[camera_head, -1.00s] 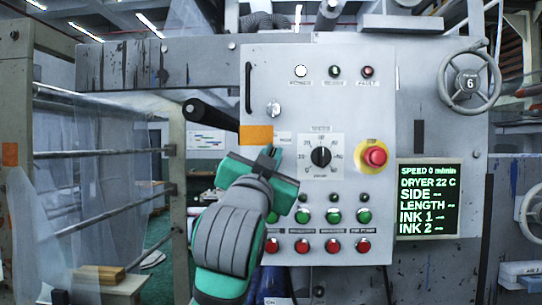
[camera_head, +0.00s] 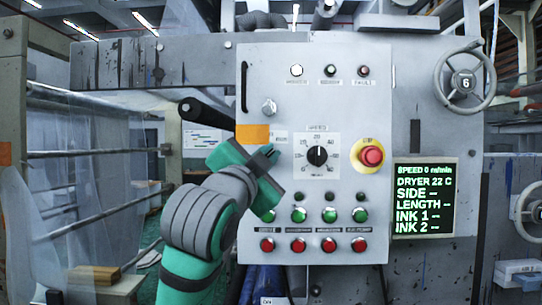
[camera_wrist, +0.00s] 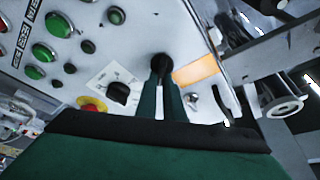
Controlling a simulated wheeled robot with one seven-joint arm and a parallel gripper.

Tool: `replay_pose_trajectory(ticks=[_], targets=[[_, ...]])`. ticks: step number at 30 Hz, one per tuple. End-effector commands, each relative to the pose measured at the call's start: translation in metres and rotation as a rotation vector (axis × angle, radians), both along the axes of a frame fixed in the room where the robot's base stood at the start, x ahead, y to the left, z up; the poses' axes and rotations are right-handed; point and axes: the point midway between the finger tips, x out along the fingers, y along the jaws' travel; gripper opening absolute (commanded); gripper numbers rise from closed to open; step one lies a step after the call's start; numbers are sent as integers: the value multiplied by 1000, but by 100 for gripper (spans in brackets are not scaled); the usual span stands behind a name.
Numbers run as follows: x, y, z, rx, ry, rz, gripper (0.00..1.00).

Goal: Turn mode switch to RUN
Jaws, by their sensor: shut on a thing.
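The mode switch is a black round knob (camera_wrist: 161,62) on the grey control panel (camera_head: 292,75), beside an orange plate. It shows between my fingertips in the wrist view. In the head view my gripper hides most of it, so which position it points to cannot be read. My gripper (camera_head: 270,152) is at the panel, left of the speed dial, with its fingers closed on the knob. Its dark green fingers (camera_wrist: 161,85) also show in the wrist view. A MODE label (camera_head: 278,137) shows just above the fingertips, too small to read further.
The black speed dial (camera_head: 317,156) and red stop button (camera_head: 371,156) are right of my gripper. Green buttons (camera_head: 299,215) and red buttons (camera_head: 298,245) lie below. A silver knob (camera_head: 269,107) and orange plate (camera_head: 252,134) are above. A black lever (camera_head: 207,114) sticks out at left.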

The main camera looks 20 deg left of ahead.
Motion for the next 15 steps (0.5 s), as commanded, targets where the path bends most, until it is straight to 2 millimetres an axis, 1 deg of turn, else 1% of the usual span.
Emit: replay_pose_trajectory(ticks=[5,6,7,8,15], targets=[[1,-2,-1,2,3,-4,0],[1,-3,-1,1,2,-5,15],[1,-3,-1,1,2,-5,22],[1,-3,-1,1,2,-5,27],[1,-5,-1,1,0,-8,27]])
